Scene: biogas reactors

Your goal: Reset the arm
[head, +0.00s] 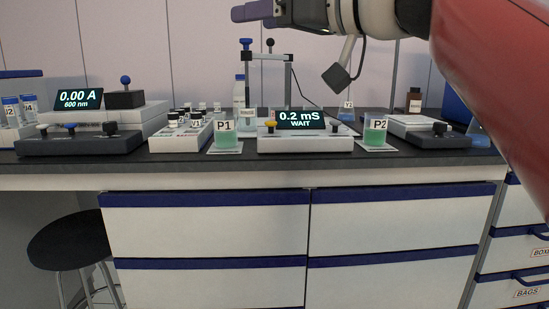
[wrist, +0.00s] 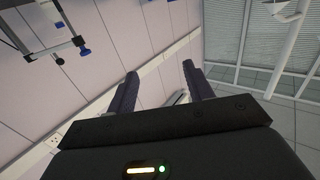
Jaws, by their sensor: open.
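My gripper (head: 262,14) is at the top of the head view, raised well above the bench. Its two dark fingers also show in the wrist view (wrist: 158,90), spread apart with nothing between them. My arm comes in from the right side of the head view. A dark block on a grey stalk hangs below the wrist. The wrist view looks toward the pale panelled wall and a blinded window, not down at the bench.
The bench (head: 210,173) carries a meter (head: 304,140) reading 0.2 mS WAIT, beakers P1 (head: 227,142) and P2 (head: 375,137) with green liquid, and a photometer (head: 78,140) reading 0.00 A. A stand (head: 246,75) rises behind the meter. A black stool (head: 70,240) stands front left.

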